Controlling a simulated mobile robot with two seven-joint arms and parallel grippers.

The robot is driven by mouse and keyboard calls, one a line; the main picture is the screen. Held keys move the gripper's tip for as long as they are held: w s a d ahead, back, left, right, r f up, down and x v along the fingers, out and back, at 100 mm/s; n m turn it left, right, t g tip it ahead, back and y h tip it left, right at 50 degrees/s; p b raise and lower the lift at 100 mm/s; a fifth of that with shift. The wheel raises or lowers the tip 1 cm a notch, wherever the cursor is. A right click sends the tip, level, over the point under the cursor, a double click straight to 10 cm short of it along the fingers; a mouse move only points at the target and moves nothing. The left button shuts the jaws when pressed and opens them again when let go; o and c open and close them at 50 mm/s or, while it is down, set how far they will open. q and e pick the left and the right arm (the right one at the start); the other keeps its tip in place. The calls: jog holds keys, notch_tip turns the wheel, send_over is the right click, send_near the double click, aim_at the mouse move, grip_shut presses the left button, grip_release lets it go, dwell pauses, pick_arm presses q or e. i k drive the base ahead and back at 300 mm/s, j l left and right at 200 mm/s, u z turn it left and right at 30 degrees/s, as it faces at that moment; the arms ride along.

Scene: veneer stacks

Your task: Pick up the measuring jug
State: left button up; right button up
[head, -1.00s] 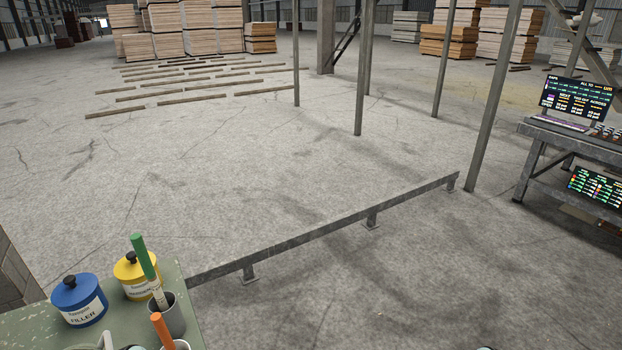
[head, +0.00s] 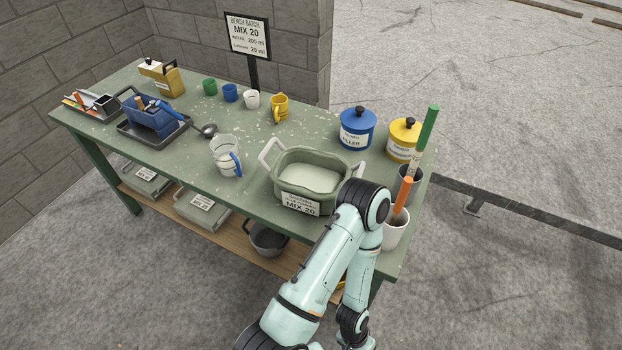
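The measuring jug (head: 222,151) is clear, with a blue handle on its right side. It stands upright on the green workbench (head: 190,160), near the front edge and left of a green mixing tub (head: 310,158). One of my pale green arms shows bent at the lower right, in front of the bench and partly over the tub's right corner. Its gripper is not visible, and my other gripper is out of view too. Nothing touches the jug.
A ladle (head: 208,130) lies close behind the jug. A blue container (head: 150,118) in a dark tray is to its left. Small cups stand at the back. Blue (head: 357,130) and yellow (head: 403,140) canisters and stick holders crowd the right end.

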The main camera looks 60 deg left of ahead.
aim_at(224, 148)
jog(key=u, duration=2.7)
